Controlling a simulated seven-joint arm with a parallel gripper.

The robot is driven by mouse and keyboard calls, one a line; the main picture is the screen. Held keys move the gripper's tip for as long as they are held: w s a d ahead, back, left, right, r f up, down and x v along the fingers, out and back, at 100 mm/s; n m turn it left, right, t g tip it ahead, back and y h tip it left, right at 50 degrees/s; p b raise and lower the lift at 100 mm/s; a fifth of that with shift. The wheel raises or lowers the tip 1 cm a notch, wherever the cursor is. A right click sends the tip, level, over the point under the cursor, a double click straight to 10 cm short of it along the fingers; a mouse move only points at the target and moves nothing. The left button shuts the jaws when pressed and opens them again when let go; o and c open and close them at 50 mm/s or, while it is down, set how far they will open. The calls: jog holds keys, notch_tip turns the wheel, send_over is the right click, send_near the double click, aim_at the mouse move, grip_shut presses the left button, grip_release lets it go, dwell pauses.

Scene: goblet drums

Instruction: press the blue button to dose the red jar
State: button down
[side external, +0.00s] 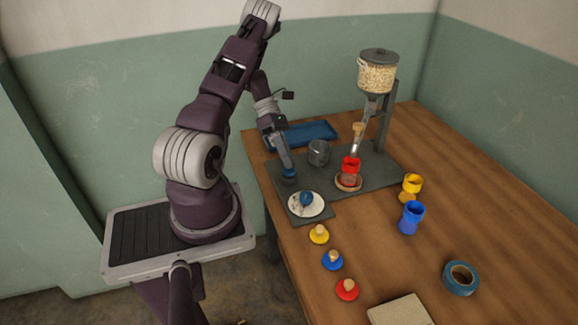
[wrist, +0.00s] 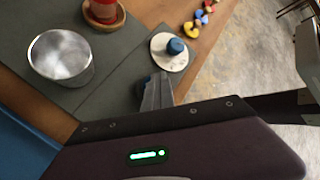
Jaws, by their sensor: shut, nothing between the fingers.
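The red jar (side external: 351,164) stands on a brown saucer (side external: 348,185) below the dispenser's spout; the wrist view shows part of the jar (wrist: 102,10) at the top edge. A round blue button (side external: 306,198) sits on a speckled white disc (side external: 297,211) near the mat's front corner. The button also shows in the wrist view (wrist: 175,46). My gripper (side external: 289,174) is shut and empty, low over the mat, behind the button and apart from it in the picture. A dark blue part shows at its fingertips; I cannot tell whether it touches anything below.
The grain dispenser (side external: 377,75) stands at the back of the grey mat (side external: 385,178). A metal cup (side external: 319,153) and a blue tray (side external: 302,135) are beyond my gripper. Yellow (side external: 411,188) and blue (side external: 411,217) jars, several knobbed lids, and blue tape (side external: 460,278) are on the table.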

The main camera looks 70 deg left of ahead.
jog(key=shift+r, duration=1.2)
jog(key=shift+r, duration=2.55)
jog(key=w+d+r+m+g+y, duration=0.2)
jog(key=d+r+m+y, duration=0.3)
jog(key=d+r+m, duration=1.2)
jog(key=s+d+r+m+t+y, duration=0.3)
jog(key=s+d+m+t+y, duration=0.1)
jog(key=s+d+m, duration=0.6)
jog(key=shift+s+d+m+t, duration=0.35)
jog(key=shift+m+t, duration=0.45)
jog(key=shift+m, duration=0.4)
